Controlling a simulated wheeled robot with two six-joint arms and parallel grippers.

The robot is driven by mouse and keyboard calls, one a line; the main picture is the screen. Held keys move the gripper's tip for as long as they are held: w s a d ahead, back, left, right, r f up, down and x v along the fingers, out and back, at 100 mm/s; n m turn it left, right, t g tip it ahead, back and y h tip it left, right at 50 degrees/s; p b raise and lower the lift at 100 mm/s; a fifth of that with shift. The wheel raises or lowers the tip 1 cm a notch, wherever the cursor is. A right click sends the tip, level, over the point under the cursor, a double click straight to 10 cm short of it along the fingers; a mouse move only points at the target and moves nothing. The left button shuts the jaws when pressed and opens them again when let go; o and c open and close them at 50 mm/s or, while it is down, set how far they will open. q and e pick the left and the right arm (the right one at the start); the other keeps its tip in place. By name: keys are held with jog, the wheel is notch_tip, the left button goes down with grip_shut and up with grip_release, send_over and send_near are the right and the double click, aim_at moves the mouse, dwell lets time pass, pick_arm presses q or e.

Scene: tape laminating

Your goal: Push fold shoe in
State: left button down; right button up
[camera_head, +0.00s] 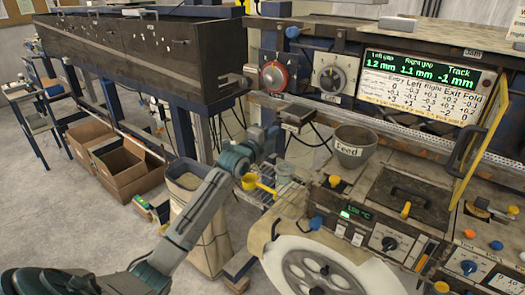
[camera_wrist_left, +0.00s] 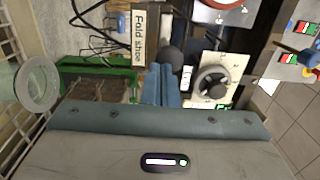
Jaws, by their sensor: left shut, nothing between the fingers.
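The "Fold shoe" label (camera_wrist_left: 138,38) shows in the left wrist view, upper left of centre. A dark round knob (camera_wrist_left: 172,59) sits just right of it, directly beyond my fingertips. I cannot tell whether they touch it. My left gripper (camera_wrist_left: 160,84) has its blue fingers shut together with nothing between them. In the head view my left arm reaches up from the lower left, and its gripper (camera_head: 276,136) is beside the machine, below a dark block on a bracket (camera_head: 297,114). The fold shoe itself is not clear in the head view. My right gripper is not in view.
A glue-type cup marked "Feed" (camera_head: 352,147) stands right of my gripper. A yellow scoop (camera_head: 258,184) is below the wrist. The display (camera_head: 427,87) reads Track -1 mm. Cables hang behind.

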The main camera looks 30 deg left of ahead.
aim_at(290, 116)
pick_arm(q)
jog(key=w+b, duration=0.1)
jog(key=w, duration=0.1)
jog(key=w+b, duration=0.2)
jog(key=w, duration=0.1)
jog(key=shift+d+f+b, duration=0.15)
jog(key=shift+d+b, duration=0.05)
jog(key=shift+b, duration=0.1)
jog(key=shift+r, duration=0.55)
